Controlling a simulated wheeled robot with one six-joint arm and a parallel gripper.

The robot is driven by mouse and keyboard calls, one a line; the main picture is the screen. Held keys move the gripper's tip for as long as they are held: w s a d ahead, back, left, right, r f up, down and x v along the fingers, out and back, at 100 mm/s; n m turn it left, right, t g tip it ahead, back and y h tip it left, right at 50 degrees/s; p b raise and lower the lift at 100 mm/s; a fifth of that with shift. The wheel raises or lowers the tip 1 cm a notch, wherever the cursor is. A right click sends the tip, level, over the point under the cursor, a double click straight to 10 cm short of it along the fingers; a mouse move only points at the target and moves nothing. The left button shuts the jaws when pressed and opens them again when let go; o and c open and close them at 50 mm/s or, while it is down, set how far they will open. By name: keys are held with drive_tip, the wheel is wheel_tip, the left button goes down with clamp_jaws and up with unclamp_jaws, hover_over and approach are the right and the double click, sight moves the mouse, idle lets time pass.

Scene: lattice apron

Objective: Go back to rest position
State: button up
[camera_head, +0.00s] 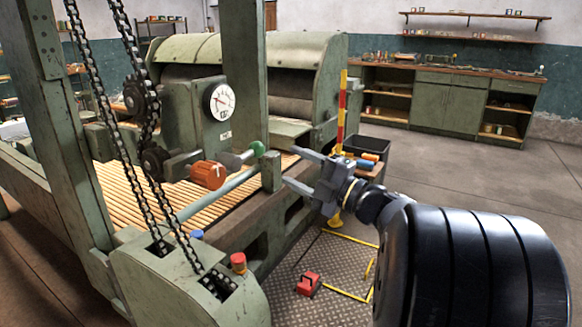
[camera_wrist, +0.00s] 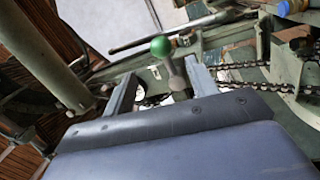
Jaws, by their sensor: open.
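My gripper (camera_head: 293,168) is open in the middle of the head view, its two fingers pointing left toward the green machine (camera_head: 300,52). Nothing is seen between its fingers in that view. A lever's green ball knob (camera_head: 257,149) is just left of the fingertips, with a gap between them. In the wrist view the green ball (camera_wrist: 161,46) appears between the lines of the two fingers, a little past their tips, with its grey stem running down between them. Whether the stem touches a finger cannot be told. My dark arm fills the lower right of the head view.
An orange knob (camera_head: 208,174), a dial gauge (camera_head: 222,102) and hanging chains (camera_head: 130,60) are on the machine. A red-yellow post (camera_head: 342,105) and a dark bin (camera_head: 366,150) stand behind my gripper. A red box (camera_head: 308,284) lies on the floor plate. Open floor is at right.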

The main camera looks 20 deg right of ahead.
sight(257, 156)
drive_tip(key=x, duration=1)
drive_tip(key=shift+w+a, duration=0.25)
drive_tip(key=shift+w, duration=0.1)
drive_tip(key=shift+s+d, duration=0.1)
drive_tip(key=shift+s+d, duration=0.15)
drive_tip(key=shift+s, duration=0.05)
drive_tip(key=v, duration=1)
drive_tip(key=x, duration=1)
drive_tip(key=shift+w, duration=0.2)
drive_tip(key=shift+w+a+m, duration=0.2)
drive_tip(key=shift+a+m, duration=0.1)
drive_tip(key=shift+m, duration=0.1)
drive_tip(key=shift+s+f+m+h+p, duration=0.1)
drive_tip(key=shift+f+m+h+p, duration=0.2)
drive_tip(key=shift+f+m+p, duration=0.55)
